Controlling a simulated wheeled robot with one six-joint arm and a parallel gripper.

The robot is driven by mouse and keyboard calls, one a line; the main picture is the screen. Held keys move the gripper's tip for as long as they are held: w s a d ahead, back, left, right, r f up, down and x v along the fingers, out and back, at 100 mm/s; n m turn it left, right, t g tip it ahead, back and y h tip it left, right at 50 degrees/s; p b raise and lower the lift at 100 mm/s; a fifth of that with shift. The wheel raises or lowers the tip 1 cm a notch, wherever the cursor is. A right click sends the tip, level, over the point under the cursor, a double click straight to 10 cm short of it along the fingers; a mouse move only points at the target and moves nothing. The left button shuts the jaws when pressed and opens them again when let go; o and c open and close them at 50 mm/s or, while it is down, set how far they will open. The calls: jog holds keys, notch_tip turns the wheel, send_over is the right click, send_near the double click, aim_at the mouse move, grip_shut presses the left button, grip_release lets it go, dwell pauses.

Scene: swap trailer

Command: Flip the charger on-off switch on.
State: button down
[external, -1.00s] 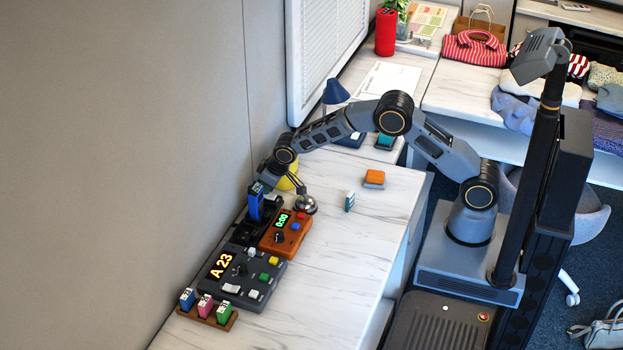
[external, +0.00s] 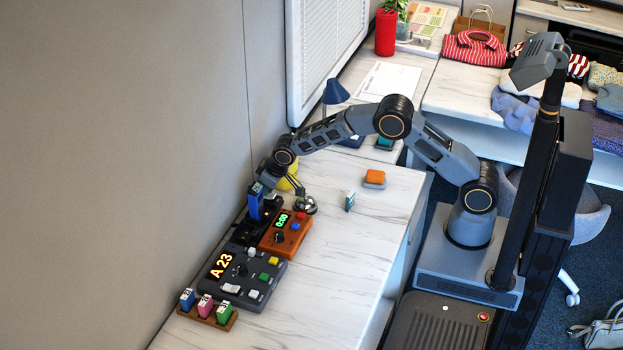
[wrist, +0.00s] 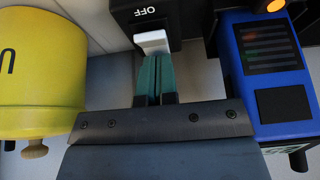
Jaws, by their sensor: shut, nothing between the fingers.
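The black charger (external: 241,234) stands against the wall on the left part of the desk, with a blue battery-like block (external: 256,203) upright in it. In the wrist view a white switch (wrist: 152,41) sits on the charger's black housing (wrist: 176,16), beside the printed word OFF. My gripper (wrist: 158,76) is shut and empty. Its teal fingertips point at the switch's near edge; whether they touch it I cannot tell. The blue block (wrist: 235,75) is just right of my fingers, with an orange light above it. In the external view my fingertips are hidden.
A yellow container (wrist: 42,65) is close on the left of my gripper. An orange timer box (external: 270,240), a silver bell (external: 306,206) and a grey panel reading A 23 (external: 262,284) are nearby. The desk's right side is mostly clear.

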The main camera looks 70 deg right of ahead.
jog(key=shift+s, duration=0.8)
jog(key=v, duration=1.4)
jog(key=shift+w, duration=0.2)
jog(key=shift+w+d+r+b, duration=0.25)
jog(key=shift+w+b, duration=0.25)
jog(key=shift+b, duration=0.6)
